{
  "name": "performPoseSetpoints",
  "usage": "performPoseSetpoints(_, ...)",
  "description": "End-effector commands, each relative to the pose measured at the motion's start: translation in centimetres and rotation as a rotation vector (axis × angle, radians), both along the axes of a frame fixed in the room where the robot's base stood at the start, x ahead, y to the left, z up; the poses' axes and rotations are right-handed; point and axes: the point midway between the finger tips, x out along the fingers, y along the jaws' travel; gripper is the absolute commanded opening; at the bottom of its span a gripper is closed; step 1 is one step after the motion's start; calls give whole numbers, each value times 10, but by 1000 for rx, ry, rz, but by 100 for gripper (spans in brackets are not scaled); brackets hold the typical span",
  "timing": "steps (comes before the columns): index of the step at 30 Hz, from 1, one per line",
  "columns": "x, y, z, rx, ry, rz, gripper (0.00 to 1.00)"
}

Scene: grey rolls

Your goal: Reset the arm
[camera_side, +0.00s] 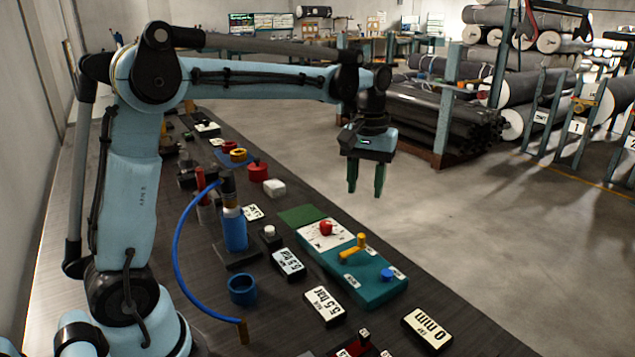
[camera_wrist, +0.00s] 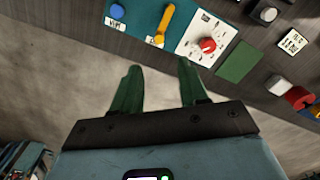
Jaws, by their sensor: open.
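My gripper (camera_side: 366,180) is open and empty, with its two green fingers pointing down. In the side view it hangs in the air at the far end of my light-blue arm, apart from the bench and everything on it. In the wrist view the two fingers of my gripper (camera_wrist: 155,82) are spread, with only grey floor between them. The teal panel (camera_side: 375,292) on the bench carries a red knob (camera_side: 326,228), a yellow lever (camera_side: 353,247) and a blue button (camera_side: 388,274). The panel also shows at the top of the wrist view (camera_wrist: 140,12).
The dark bench (camera_side: 285,318) holds a blue cylinder (camera_side: 235,230) with a curved blue hose (camera_side: 178,245), a blue ring (camera_side: 242,289) and several label blocks. Large grey rolls (camera_side: 520,100) and dark pipes (camera_side: 440,115) are stacked behind. The floor (camera_side: 480,230) right of the bench is clear.

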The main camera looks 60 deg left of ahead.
Motion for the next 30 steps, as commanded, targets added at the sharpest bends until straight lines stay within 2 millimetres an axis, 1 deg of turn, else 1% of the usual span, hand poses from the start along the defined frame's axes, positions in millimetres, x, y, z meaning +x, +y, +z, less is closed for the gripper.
performPoseSetpoints(4, -3, -1, 1, 1, -12, -13, 43)
performPoseSetpoints(7, -13, -6, 5, 6, -51, -50, 43)
performPoseSetpoints(12, -41, -16, 10, 25, -163, -161, 43)
performPoseSetpoints(16, -65, -24, 9, 48, -257, -254, 43)
performPoseSetpoints(20, -88, -31, 2, 77, -350, -344, 43)
performPoseSetpoints(24, -111, -38, -10, 114, -448, -439, 43)
performPoseSetpoints(30, -135, -44, -29, 163, -556, -541, 43)
